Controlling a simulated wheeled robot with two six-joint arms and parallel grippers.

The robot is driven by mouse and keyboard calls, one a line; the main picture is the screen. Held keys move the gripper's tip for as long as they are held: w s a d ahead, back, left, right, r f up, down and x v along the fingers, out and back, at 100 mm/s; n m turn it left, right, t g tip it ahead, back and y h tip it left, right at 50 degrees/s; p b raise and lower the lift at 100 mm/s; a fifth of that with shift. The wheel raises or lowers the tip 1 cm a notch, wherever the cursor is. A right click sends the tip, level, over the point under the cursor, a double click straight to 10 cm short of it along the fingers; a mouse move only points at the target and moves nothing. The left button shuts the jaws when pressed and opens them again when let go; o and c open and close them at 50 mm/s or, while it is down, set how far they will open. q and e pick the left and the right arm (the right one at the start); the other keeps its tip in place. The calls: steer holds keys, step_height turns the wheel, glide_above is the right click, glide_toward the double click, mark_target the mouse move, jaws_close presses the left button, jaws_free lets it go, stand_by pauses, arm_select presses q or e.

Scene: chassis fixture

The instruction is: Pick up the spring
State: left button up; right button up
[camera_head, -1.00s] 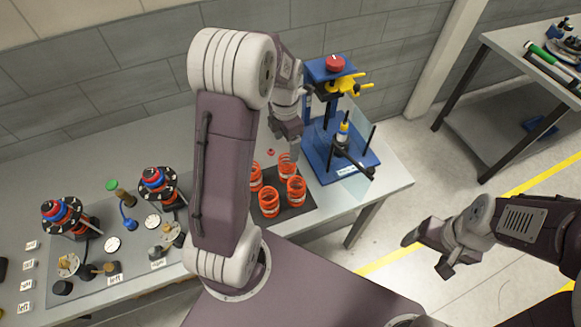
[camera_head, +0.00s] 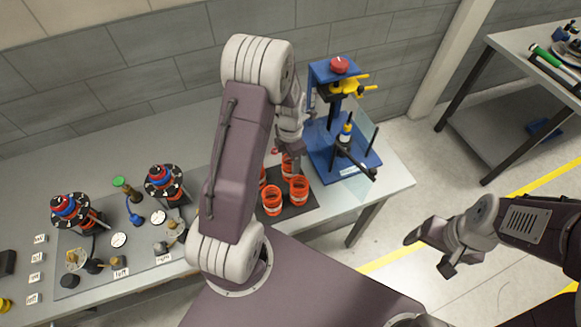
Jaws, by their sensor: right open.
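Several orange-red springs stand upright on a dark mat (camera_head: 313,206) in the middle of the table. The front right spring (camera_head: 299,190) and front left spring (camera_head: 272,200) show clearly. A back spring (camera_head: 287,166) is partly covered by my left gripper (camera_head: 291,152), and another at the left (camera_head: 262,178) is partly hidden by my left arm. My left gripper points down at the back spring; its fingertips are too small and covered to tell whether they touch it or are open. My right gripper (camera_head: 428,254) is open and empty over the floor, right of the table.
A blue press stand (camera_head: 325,148) with a red knob (camera_head: 339,65) and yellow handle stands just right of the springs. Shock-absorber assemblies (camera_head: 70,210) and small labelled parts fill the table's left. A second table (camera_head: 510,55) stands at upper right.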

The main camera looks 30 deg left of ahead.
arm_select(q)
jaws_close()
